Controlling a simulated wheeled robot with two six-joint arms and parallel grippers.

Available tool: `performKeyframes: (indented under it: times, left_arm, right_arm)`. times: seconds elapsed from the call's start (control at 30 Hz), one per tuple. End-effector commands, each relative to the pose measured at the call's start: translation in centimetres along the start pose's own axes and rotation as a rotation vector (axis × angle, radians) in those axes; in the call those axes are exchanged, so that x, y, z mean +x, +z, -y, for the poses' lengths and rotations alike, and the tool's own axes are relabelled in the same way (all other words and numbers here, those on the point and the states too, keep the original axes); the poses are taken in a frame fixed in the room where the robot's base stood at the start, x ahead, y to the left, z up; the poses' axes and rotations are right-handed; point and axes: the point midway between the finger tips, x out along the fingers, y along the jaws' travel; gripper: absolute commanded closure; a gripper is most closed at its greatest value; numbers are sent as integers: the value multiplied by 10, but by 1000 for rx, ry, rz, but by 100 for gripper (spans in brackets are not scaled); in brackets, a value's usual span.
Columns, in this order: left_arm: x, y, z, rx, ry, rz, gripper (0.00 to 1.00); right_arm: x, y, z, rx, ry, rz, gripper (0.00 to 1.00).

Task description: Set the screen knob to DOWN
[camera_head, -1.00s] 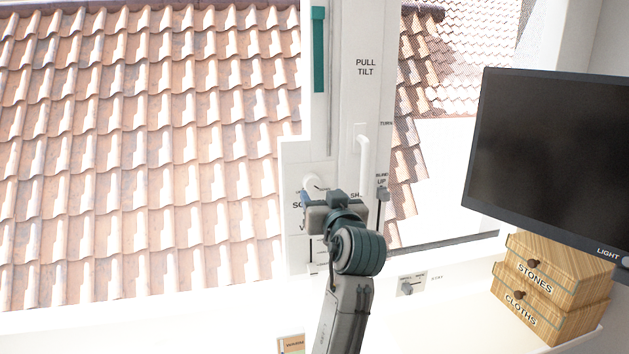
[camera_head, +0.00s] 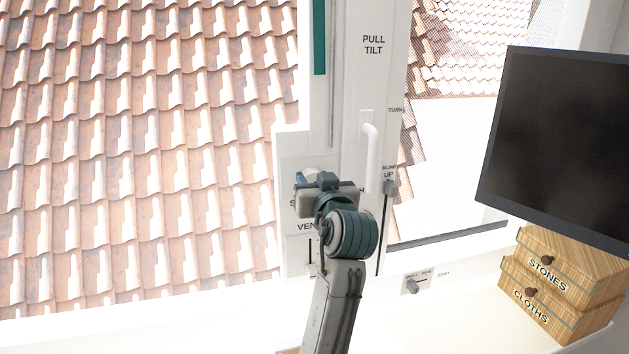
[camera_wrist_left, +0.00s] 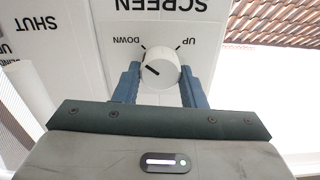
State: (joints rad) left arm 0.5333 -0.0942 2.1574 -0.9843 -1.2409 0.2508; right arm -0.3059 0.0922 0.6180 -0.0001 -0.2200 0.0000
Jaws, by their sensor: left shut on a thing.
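The white screen knob (camera_wrist_left: 165,72) shows in the left wrist view, on a white panel under the upside-down word SCREEN. DOWN is marked to its left and UP to its right in that picture. Its black pointer line slants up and left, toward the DOWN side. My left gripper (camera_wrist_left: 160,88) has its two blue fingers on either side of the knob and is shut on it. In the head view my left gripper (camera_head: 312,183) is at the window-frame panel and hides most of the knob and its lettering. My right gripper is not in view.
A white window handle (camera_head: 371,155) and the blind slider (camera_head: 390,187) are close right of the gripper. A small slider plate (camera_head: 413,285) is lower right. A dark monitor (camera_head: 565,145) and wooden drawers marked STONES (camera_head: 548,272) and CLOTHS (camera_head: 530,305) stand further right.

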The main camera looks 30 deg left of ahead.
Motion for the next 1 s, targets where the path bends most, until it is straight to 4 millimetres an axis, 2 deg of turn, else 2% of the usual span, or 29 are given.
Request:
performKeyframes:
  times: [0.37,0.6,0.63,0.73,1.0]
  left_arm:
    - [0,0,-1,140,-1,2,85]
    - [0,1,-1,144,-1,1,85]
    - [0,1,-1,144,-1,1,59]
    - [0,1,-1,143,-1,1,41]
    - [0,0,-1,142,0,1,41]
  right_arm:
    - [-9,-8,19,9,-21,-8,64]
    - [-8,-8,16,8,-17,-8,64]
    - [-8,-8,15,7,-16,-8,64]
    - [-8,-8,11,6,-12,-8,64]
    - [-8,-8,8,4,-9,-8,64]
